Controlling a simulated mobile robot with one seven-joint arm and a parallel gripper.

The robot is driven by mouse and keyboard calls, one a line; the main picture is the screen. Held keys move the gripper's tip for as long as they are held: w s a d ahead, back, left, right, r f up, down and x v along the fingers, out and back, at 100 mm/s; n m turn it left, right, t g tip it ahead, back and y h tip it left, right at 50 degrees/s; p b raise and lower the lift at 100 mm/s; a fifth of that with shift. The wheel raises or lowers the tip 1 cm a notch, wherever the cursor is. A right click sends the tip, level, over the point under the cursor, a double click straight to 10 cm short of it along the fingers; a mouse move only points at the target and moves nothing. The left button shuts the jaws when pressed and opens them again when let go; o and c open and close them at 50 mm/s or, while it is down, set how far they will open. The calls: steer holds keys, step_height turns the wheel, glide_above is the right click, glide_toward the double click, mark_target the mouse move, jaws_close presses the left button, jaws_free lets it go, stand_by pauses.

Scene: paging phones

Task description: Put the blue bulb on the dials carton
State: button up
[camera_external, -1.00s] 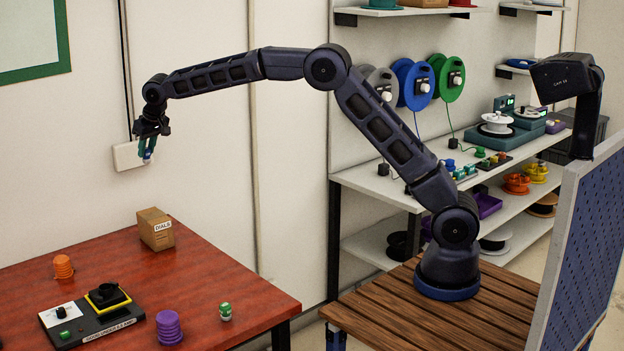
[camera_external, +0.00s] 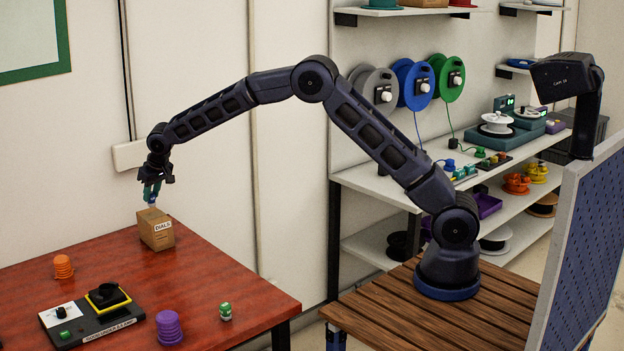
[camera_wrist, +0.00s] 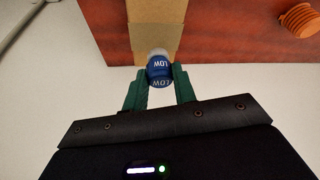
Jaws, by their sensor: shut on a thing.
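The blue bulb (camera_wrist: 160,72) shows in the wrist view between my green fingertips, with white "LOW" lettering and a pale tip. My gripper (camera_external: 152,192) is shut on it and points down, just above the dials carton (camera_external: 156,232). The carton is a small brown box with a white "DIALS" label, standing near the back edge of the red table. In the wrist view the carton (camera_wrist: 156,40) lies behind the bulb's tip. In the outside view the bulb is mostly hidden by the fingers, and I cannot tell whether it touches the carton's top.
On the red table (camera_external: 200,290) stand an orange ribbed piece (camera_external: 63,267), a black device with a yellow-edged pad (camera_external: 108,298), a purple ribbed piece (camera_external: 169,327) and a small green piece (camera_external: 225,311). The wall is close behind the carton. Bare table lies between these things.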

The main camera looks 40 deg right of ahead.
mark_target(154, 196)
steer(key=shift+f, duration=1.55)
steer(key=shift+f, duration=0.15)
steer(key=o, duration=1)
steer(key=shift+c, duration=0.2)
steer(key=v, duration=1.2)
steer(key=shift+s+d, duration=0.1)
